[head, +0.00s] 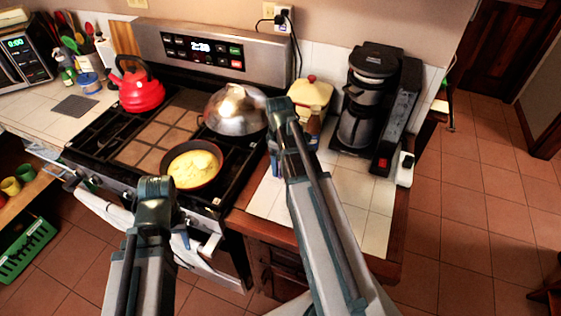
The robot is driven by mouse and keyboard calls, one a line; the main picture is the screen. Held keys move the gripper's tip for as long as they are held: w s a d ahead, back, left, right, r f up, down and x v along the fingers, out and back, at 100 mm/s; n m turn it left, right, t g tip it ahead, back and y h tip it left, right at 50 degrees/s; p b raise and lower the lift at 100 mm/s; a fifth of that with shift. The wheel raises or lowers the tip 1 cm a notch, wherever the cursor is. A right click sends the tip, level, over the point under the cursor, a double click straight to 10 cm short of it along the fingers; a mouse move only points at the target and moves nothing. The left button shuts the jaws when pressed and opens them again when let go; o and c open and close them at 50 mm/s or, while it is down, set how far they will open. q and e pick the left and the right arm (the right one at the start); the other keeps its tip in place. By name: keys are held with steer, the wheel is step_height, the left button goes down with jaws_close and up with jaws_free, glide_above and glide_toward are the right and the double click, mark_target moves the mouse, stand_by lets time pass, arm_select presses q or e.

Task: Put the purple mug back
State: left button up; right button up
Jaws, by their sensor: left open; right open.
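I see no purple mug in the head view. My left arm rises at the lower left in front of the stove, and my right arm reaches up over the counter at centre. I cannot make out the fingertips of either gripper; the arm links hide what is behind them. No held object shows.
On the stove are a red kettle (138,88), a pan of yellow food (192,167) and a domed metal lid (235,110). A coffee maker (372,105) stands on the right counter (372,215). A yellow mug (11,186) and a green mug (25,172) sit on the left shelf.

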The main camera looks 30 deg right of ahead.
step_height(320, 180, up, 7)
steer(key=p, duration=0.5)
steer(key=shift+s+a+f, duration=0.1)
steer(key=s+a+m, duration=0.1)
steer(key=s+a, duration=0.3)
steer(key=a, duration=0.4)
steer(key=s+a+m, duration=0.1)
steer(key=s+a, duration=0.3)
steer(key=a, duration=0.5)
steer(key=s+a+m+h, duration=0.1)
steer(key=s+a, duration=0.3)
steer(key=a, duration=0.4)
steer(key=shift+s+a+m, duration=0.3)
steer(key=shift+s, duration=0.05)
